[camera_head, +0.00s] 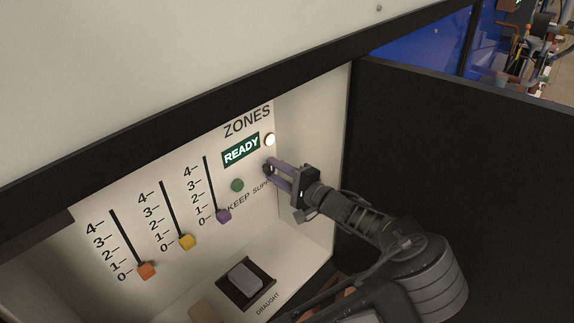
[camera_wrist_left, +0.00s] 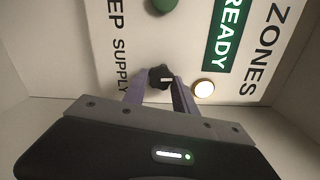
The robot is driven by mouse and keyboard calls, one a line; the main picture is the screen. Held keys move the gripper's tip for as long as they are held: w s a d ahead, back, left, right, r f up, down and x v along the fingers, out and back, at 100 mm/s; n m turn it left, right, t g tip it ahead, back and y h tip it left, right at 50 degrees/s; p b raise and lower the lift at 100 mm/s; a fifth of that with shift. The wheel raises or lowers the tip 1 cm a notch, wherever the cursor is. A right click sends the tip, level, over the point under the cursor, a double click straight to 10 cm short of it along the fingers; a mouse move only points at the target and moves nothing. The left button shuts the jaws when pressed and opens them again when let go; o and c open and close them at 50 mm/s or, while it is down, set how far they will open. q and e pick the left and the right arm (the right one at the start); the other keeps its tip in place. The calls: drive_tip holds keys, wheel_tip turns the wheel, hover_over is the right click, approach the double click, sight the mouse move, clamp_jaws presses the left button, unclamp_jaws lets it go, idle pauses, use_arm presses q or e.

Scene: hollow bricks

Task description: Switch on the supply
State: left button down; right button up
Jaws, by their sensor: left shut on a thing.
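The supply knob (camera_head: 267,168) is small and dark, on the white panel above the word SUPPLY. In the left wrist view the knob (camera_wrist_left: 160,76) shows a pale mark on its face. My left gripper (camera_head: 272,174) reaches the panel from the right and is shut on this knob; its two purple-grey fingers (camera_wrist_left: 158,86) stand on either side of it. The fingers hide part of the knob in the head view. A round white lamp (camera_head: 269,140) glows close to the knob, and the green READY sign (camera_head: 241,150) is bright. My right gripper is not in view.
A round green button (camera_head: 237,185) sits left of the knob, by the word KEEP. Orange (camera_head: 147,270), yellow (camera_head: 186,242) and purple (camera_head: 223,216) sliders stand near 0. A grey DRAUGHT rocker (camera_head: 245,278) lies below. A side wall (camera_head: 312,130) closes the recess at right.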

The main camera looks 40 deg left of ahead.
use_arm(q)
drive_tip(key=shift+s+a+r+m, duration=0.15)
drive_tip(key=shift+s+m, duration=0.1)
drive_tip(key=shift+m, duration=0.15)
drive_tip(key=c, duration=1.2)
unclamp_jaws()
drive_tip(key=shift+s, duration=0.15)
drive_tip(key=shift+c, duration=0.2)
drive_tip(key=shift+o, duration=1.2)
drive_tip(key=shift+w, duration=0.2)
